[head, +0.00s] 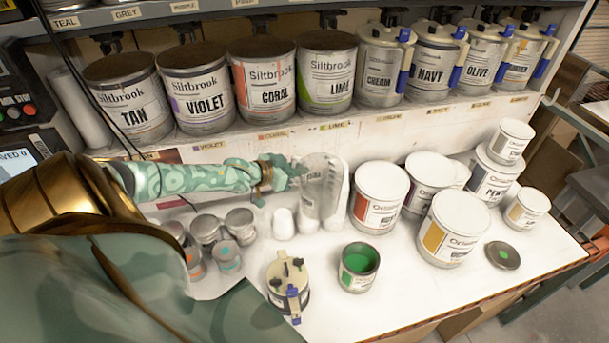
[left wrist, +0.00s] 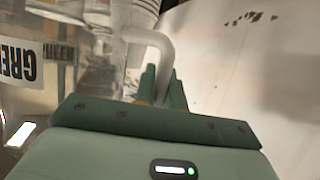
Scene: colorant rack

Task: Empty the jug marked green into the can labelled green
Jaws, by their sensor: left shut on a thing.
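A pale, translucent jug (head: 322,187) stands at the back of the white table and looks upright. In the left wrist view, a label reading GREEN (left wrist: 28,65) shows upside down on clear walls. My left gripper (head: 288,175) reaches it from the left. In the left wrist view, my left gripper (left wrist: 163,88) is shut on the jug's white handle (left wrist: 155,42). A small open can (head: 358,268) with green inside stands at the front middle of the table; its label is too small to read. My right gripper is not in view.
A blue-clamped can (head: 289,284) stands left of the open can. White-lidded cans, including one with an orange label (head: 453,230), stand to the right. A loose lid (head: 502,255) with a green spot lies there. Small grey tins (head: 238,222) stand left. Shelf cans line the back.

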